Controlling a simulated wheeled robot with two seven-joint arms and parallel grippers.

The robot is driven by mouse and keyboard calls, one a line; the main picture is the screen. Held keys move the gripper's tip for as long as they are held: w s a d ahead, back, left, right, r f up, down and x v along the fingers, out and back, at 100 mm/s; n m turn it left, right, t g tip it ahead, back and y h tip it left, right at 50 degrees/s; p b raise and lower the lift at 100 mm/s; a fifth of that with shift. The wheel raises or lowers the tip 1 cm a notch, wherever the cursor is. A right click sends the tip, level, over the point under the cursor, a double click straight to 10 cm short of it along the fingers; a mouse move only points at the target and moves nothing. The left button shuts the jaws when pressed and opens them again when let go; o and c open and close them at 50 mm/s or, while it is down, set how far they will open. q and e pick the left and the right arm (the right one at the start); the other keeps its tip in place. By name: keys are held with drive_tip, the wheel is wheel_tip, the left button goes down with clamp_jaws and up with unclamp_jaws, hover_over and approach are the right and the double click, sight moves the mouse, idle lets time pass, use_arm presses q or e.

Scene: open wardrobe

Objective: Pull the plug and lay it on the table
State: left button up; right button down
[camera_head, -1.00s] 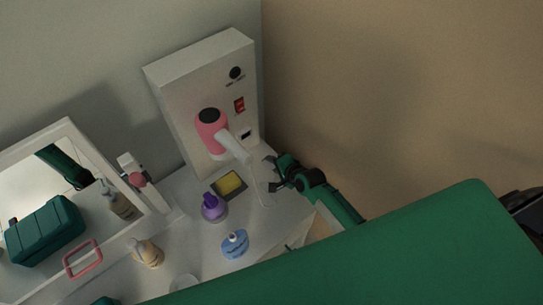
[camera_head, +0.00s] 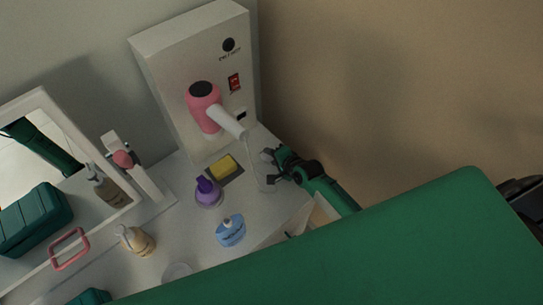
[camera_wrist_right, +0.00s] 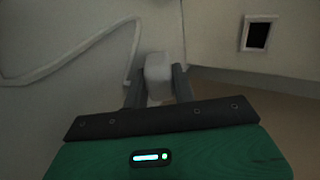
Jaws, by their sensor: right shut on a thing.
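The white plug (camera_wrist_right: 158,75) is between the two dark fingers of my right gripper (camera_wrist_right: 156,88) in the right wrist view. A white cord (camera_wrist_right: 75,62) curves in from the left towards it. The dark socket opening (camera_wrist_right: 257,35) is empty, up and right of the plug. In the head view my right gripper (camera_head: 268,165) is just above the table's right end, below and right of the socket (camera_head: 240,114); the plug is too small to make out there. The white table (camera_head: 180,235) has bare surface around its items. My left gripper is not in view.
A pink hair dryer (camera_head: 204,106) hangs on the white panel (camera_head: 170,80). A mirror (camera_head: 72,140) is at the left.

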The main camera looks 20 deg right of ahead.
drive_tip(key=c, duration=1.1)
unclamp_jaws()
drive_tip(key=shift+o, duration=0.2)
drive_tip(key=shift+s, duration=0.1)
